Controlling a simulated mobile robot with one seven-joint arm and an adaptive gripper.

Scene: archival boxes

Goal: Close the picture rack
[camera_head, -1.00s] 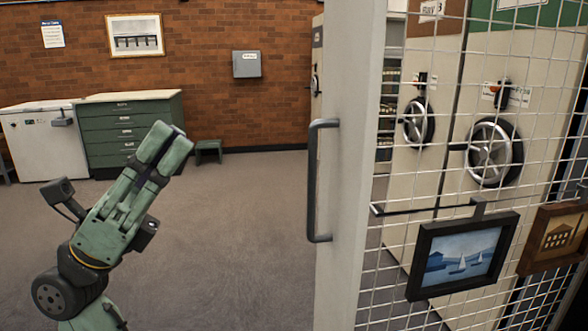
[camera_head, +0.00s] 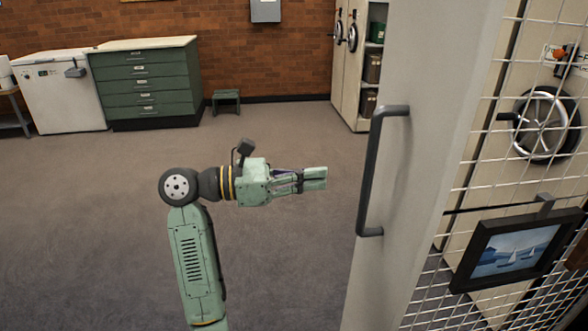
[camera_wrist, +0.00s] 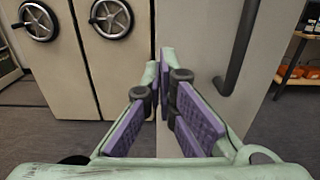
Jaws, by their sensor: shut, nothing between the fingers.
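The picture rack is a wire-mesh panel (camera_head: 478,190) with a light grey end post (camera_head: 425,130), on the right in the head view. A dark bar handle (camera_head: 371,170) is fixed upright on the post's face; it also shows in the wrist view as a dark handle (camera_wrist: 238,50) right of the fingers. A framed sailboat picture (camera_head: 515,250) hangs on the mesh. My gripper (camera_head: 326,178) is shut and empty, pointing right toward the post, a short way left of the handle and apart from it in the head view. Purple finger pads (camera_wrist: 163,85) show in the wrist view.
Carpeted floor (camera_head: 120,230) is open to the left. A green drawer cabinet (camera_head: 145,85), a white chest (camera_head: 65,100) and a small stool (camera_head: 226,100) stand along the back wall. Cream shelving units with wheels (camera_head: 348,70) stand behind the rack.

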